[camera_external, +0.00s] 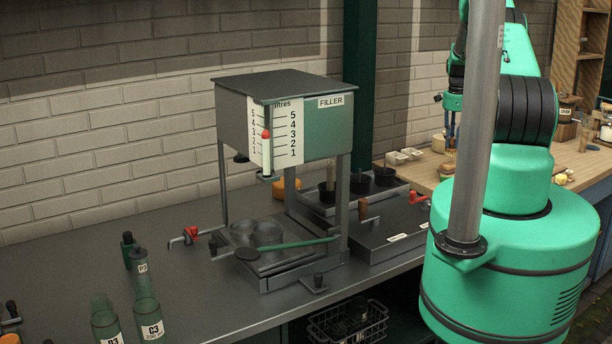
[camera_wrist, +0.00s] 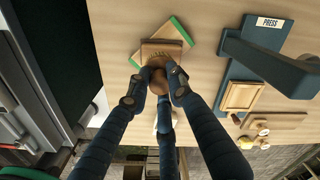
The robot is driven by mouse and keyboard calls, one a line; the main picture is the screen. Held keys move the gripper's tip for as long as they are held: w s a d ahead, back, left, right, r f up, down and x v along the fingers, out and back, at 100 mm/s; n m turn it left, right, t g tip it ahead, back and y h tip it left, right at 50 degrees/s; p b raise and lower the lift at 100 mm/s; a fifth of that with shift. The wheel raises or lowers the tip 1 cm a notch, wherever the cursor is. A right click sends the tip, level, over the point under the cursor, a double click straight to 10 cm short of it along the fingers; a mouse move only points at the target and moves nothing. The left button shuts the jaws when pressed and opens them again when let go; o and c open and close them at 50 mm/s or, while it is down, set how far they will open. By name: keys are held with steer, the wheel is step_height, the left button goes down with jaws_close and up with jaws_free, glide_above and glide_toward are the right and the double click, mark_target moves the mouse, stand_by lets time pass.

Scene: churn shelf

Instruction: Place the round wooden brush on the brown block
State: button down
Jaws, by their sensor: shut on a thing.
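My gripper (camera_wrist: 159,84) is shut on a rounded brown wooden piece, which looks like the round wooden brush (camera_wrist: 157,75), in the wrist view. The fingers press on it from both sides and hide part of it. A brown block (camera_wrist: 172,35) lies just beyond the fingertips, on a pale board with green edges (camera_wrist: 186,24). The held piece overlaps the block's near side in the picture; I cannot tell whether they touch. In the external view my gripper (camera_external: 447,101) is small and partly hidden over the wooden bench; the brush cannot be made out clearly there.
A dark press (camera_wrist: 268,58) with a long handle stands right of the block, beside a small wooden tray (camera_wrist: 242,96). The wooden bench (camera_external: 590,166) has jars and small items. The metal counter (camera_external: 185,270) carries the filler (camera_external: 285,120) and green bottles (camera_external: 148,312).

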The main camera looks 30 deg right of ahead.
mark_target(451, 147)
steer(key=shift+w+d, duration=0.1)
steer(key=shift+f, duration=0.1)
stand_by(0.3)
steer(key=shift+f+p, duration=0.5)
steer(key=shift+f, duration=1.2)
steer(key=shift+f, duration=0.1)
steer(key=c, duration=1.6)
jaws_free()
steer(key=shift+o, duration=0.2)
step_height(451, 147, up, 12)
steer(key=shift+f+b, duration=0.2)
steer(key=shift+b, duration=0.85)
steer(key=shift+r, duration=0.3)
